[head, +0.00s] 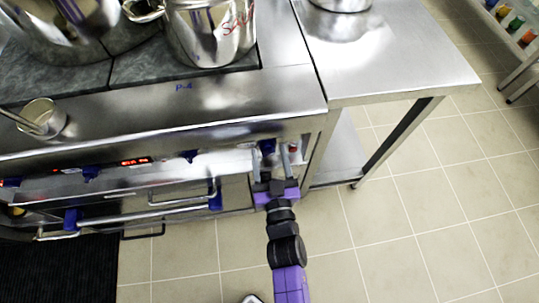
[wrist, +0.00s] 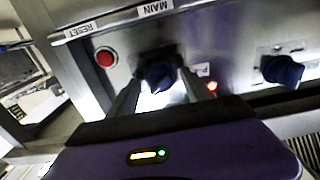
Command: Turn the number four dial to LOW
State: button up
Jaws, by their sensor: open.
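My gripper (head: 269,156) is open at the right end of the stove front. In the head view a blue dial (head: 190,155) sits left of the gripper, below a P-4 mark (head: 184,87) on the stove top.
A red button (wrist: 105,57) and a RESET label (wrist: 80,30) are beside the MAIN dial. A lit red lamp (wrist: 212,86) is near the right finger. Oven handles (head: 150,215) stick out left of my gripper. Pots (head: 210,35) stand above.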

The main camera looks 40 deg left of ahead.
jog(key=shift+w+a, duration=0.1)
jog(key=shift+a, duration=0.1)
jog(key=shift+c, duration=0.2)
grip_shut()
jog(key=shift+r, duration=0.1)
jog(key=shift+r+m+p, duration=0.1)
jog(key=shift+m+p, duration=0.75)
jog(key=shift+m, duration=0.15)
jog(key=m+p, duration=0.2)
jog(key=m, duration=0.1)
jog(key=m+p, duration=0.2)
jog(key=m, duration=0.3)
jog(key=shift+m, duration=0.4)
